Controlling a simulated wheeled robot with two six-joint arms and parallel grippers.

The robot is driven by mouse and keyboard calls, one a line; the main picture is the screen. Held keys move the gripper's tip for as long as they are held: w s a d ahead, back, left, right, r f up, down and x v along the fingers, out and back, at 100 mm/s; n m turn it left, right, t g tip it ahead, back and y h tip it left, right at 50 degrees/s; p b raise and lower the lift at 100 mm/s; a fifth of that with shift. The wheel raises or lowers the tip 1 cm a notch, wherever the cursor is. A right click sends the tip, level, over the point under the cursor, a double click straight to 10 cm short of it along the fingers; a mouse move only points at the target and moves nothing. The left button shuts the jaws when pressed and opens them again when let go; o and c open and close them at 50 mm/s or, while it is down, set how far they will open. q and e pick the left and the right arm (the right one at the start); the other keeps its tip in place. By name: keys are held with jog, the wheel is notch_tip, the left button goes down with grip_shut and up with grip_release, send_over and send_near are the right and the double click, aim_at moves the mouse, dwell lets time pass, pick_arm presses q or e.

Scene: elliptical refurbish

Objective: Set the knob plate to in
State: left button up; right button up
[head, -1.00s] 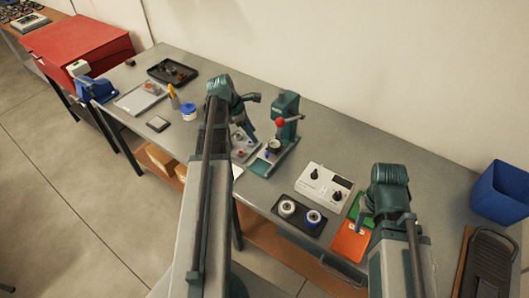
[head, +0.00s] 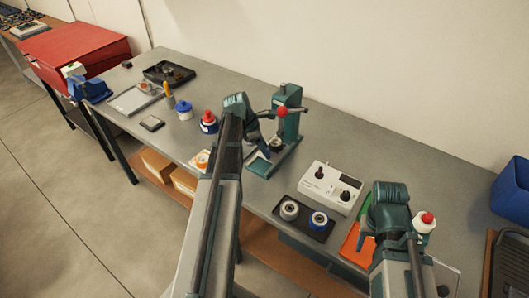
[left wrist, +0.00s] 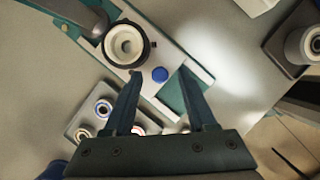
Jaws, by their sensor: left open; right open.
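The pale plate with a round blue knob (left wrist: 159,74) lies on the teal base of the press in the left wrist view. A black ring seat with a white centre (left wrist: 126,43) sits further up the plate. In the head view the press (head: 286,125) stands mid-table, and the plate is partly hidden by my left arm. My left gripper (left wrist: 160,88) is open, its fingertips on either side of the blue knob; I cannot tell whether they touch it. My left gripper also shows in the head view (head: 260,148). My right gripper (head: 366,238) is open over the orange mat.
The press lever has a red ball (head: 282,112). A white control box (head: 331,187) and a black tray (head: 315,230) with two rollers stand to the right. A red-capped bottle (head: 424,222) is beside my right arm. A blue bin (head: 512,190) is at the far right.

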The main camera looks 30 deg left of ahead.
pick_arm(q)
grip_shut()
dwell(1.4)
